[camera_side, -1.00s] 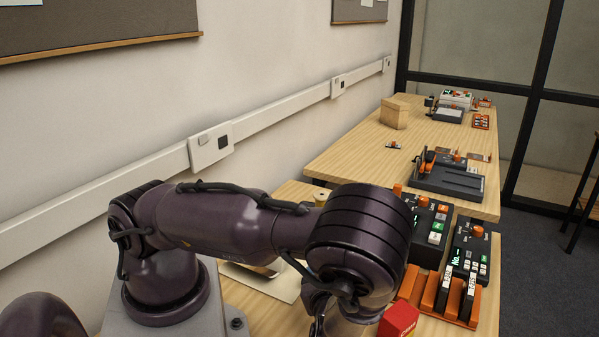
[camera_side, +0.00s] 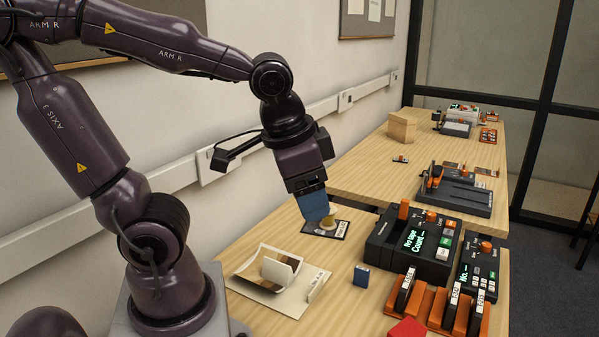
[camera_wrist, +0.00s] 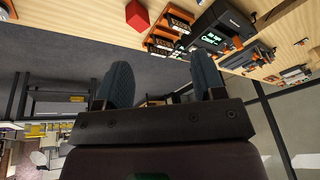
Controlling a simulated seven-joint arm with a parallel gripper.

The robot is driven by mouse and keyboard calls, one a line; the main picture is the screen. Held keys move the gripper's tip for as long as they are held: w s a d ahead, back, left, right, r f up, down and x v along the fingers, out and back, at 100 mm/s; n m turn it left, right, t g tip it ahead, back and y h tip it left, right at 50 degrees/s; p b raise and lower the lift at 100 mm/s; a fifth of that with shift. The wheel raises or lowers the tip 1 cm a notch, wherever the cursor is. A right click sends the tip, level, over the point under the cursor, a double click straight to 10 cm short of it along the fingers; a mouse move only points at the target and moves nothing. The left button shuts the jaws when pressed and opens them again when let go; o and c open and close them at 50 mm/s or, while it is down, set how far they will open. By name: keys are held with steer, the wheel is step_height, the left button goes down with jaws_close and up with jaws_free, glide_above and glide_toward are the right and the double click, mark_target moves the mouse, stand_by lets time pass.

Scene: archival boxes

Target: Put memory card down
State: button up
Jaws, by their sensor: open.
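A small dark blue block (camera_side: 361,276), which looks like the memory card, stands upright on the near wooden table in the side view. It is apart from the black device. My gripper (camera_side: 316,208) is raised above the table, up and left of the block, with its blue fingers tilted down. In the wrist view my gripper (camera_wrist: 162,78) has its two fingers wide apart with nothing between them. I cannot make out the blue block in the wrist view.
A black device with a green display (camera_side: 416,240) and an orange rack of black cartridges (camera_side: 428,298) stand at right. A red block (camera_side: 407,328) is at the front. A paper folder (camera_side: 258,292) lies left. A dark mat with a yellowish round item (camera_side: 327,226) is behind.

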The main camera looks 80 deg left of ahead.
steer(key=shift+s+d+r+n+t+h, duration=0.15)
steer(key=shift+s+r+t, duration=0.15)
steer(key=shift+r, duration=0.25)
steer(key=shift+s+d+r+n+t+h, duration=0.1)
steer(key=shift+s+r+t, duration=0.1)
steer(key=shift+r+t, duration=0.3)
steer(key=shift+s+d+r+n+t+h, duration=0.15)
steer(key=shift+s+r+t, duration=0.15)
steer(key=shift+r, duration=0.3)
